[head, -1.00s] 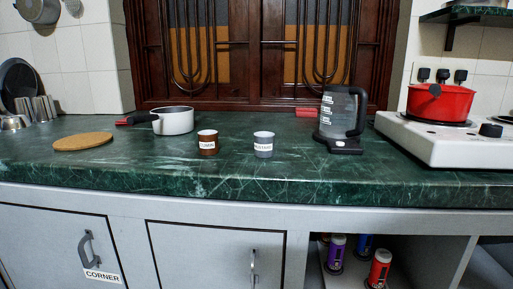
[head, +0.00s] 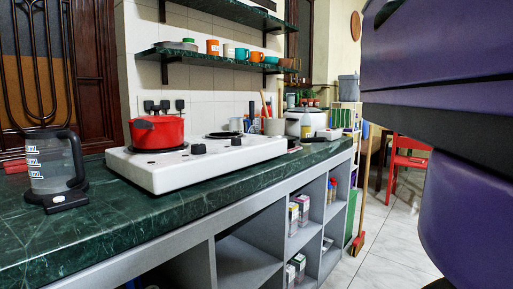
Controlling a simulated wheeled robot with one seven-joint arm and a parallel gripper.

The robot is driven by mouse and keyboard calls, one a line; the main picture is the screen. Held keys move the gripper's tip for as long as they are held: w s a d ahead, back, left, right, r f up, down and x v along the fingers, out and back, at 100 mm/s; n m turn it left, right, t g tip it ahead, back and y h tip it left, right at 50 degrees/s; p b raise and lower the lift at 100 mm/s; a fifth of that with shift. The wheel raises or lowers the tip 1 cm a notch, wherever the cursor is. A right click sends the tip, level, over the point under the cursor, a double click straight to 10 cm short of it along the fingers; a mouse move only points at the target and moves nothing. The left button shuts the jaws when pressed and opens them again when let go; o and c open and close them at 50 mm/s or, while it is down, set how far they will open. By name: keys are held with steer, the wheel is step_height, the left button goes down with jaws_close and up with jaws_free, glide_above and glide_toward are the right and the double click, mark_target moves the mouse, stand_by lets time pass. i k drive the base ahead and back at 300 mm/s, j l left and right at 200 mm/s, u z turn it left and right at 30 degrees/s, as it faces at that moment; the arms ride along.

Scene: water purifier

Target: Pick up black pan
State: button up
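I cannot make out a black pan in the current head view. The red pot (head: 157,132) stands on the left burner of the white hob (head: 180,172). The right burner (head: 222,135) shows a flat dark disc and seems bare. My gripper is not in view. Large purple parts, which seem to be my own arm, fill the right side of the picture and hide what lies behind them.
A clear kettle (head: 50,170) stands on the green counter (head: 110,215) at left. Shelves with cups (head: 212,47) hang above the hob. Open cubbies (head: 245,260) lie below. Tiled floor (head: 385,255) is free at right; a red chair (head: 408,160) stands behind.

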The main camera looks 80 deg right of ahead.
mark_target(292, 140)
steer(key=l+z, duration=0.15)
steer(key=z, duration=1.75)
